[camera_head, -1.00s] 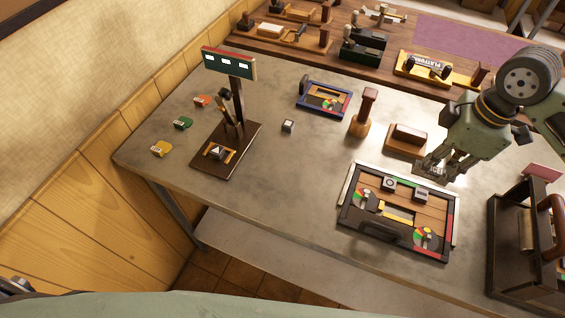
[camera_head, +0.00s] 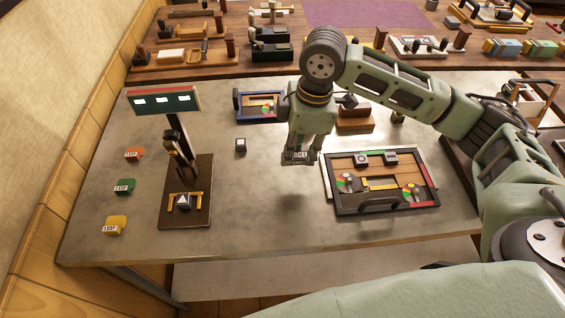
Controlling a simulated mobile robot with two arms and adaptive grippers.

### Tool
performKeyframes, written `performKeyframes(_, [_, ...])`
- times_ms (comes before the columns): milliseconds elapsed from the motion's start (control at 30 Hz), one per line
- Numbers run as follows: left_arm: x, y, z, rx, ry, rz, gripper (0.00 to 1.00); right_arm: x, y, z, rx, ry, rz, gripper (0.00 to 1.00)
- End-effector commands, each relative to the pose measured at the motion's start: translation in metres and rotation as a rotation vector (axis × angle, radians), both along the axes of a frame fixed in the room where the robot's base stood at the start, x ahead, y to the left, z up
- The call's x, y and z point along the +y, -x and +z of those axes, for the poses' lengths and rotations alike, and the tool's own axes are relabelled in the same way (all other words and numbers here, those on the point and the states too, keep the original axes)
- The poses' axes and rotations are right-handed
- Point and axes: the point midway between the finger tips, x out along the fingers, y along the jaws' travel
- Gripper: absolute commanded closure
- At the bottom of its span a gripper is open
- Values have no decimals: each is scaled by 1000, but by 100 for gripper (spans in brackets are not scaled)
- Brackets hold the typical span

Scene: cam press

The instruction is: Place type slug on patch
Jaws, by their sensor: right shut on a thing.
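My right gripper (camera_head: 299,161) hangs over the grey table (camera_head: 262,220), left of the dark tray (camera_head: 347,208). It is shut on a small block that looks like a type slug; the fingers hide most of it. A shadow lies on the table below it. Two small dark blocks with pale tops, a left one (camera_head: 361,159) and a right one (camera_head: 391,158), sit along the tray's back part. Another small grey-topped cube (camera_head: 240,145) stands alone on the table. I cannot tell which surface is the patch. My left gripper is not in view.
A press-like stand (camera_head: 199,217) with a lit display (camera_head: 164,101) is at the left. A blue-framed tray (camera_head: 258,120) is behind the gripper. Bare table lies between stand and dark tray.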

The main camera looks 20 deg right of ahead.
Motion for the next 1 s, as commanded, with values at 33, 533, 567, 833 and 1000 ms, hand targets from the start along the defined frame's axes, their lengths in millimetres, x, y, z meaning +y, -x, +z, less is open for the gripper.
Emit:
performKeyframes(33, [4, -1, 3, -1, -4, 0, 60, 10, -4, -3, 0, -2, 3, 100])
performKeyframes(533, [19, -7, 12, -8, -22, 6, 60, 27, -11, -52, 0, 1, -1, 100])
performKeyframes(567, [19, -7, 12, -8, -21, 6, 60, 27, -11, -54, -1, 0, -1, 100])
performKeyframes(833, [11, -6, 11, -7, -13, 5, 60, 27, -12, -57, -2, 0, 0, 100])
performKeyframes(1000, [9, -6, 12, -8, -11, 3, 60, 26, -11, -61, -1, 1, 0, 79])
